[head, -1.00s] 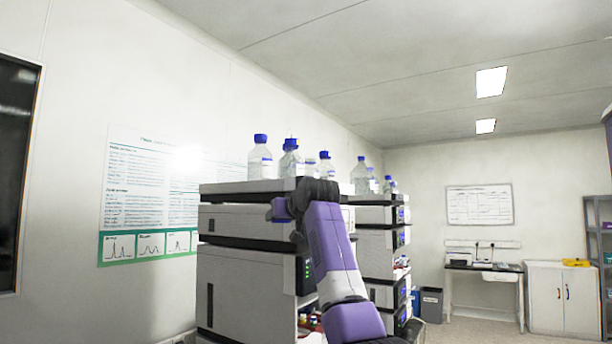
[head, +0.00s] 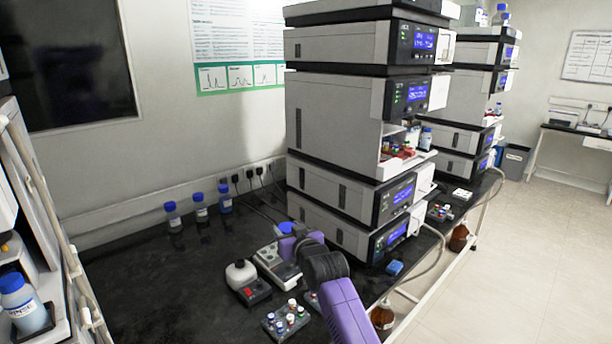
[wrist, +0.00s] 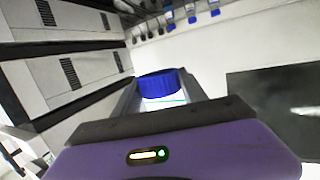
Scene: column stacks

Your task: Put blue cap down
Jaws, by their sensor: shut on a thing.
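My gripper (wrist: 160,92) is shut on the blue cap (wrist: 160,84), a ribbed cap held between its two fingers in the wrist view. In the head view my gripper (head: 287,238) is over the black bench (head: 140,285), left of the near instrument stack, and the blue cap (head: 286,227) shows at its tip. The cap appears held above the bench; the exact gap cannot be told.
Three blue-capped bottles (head: 200,208) stand by the back wall. A small device with a white top (head: 240,277), a grey device (head: 274,265) and a vial rack (head: 286,320) sit near my gripper. The instrument stack (head: 340,130) rises to the right. Bare bench lies to the left.

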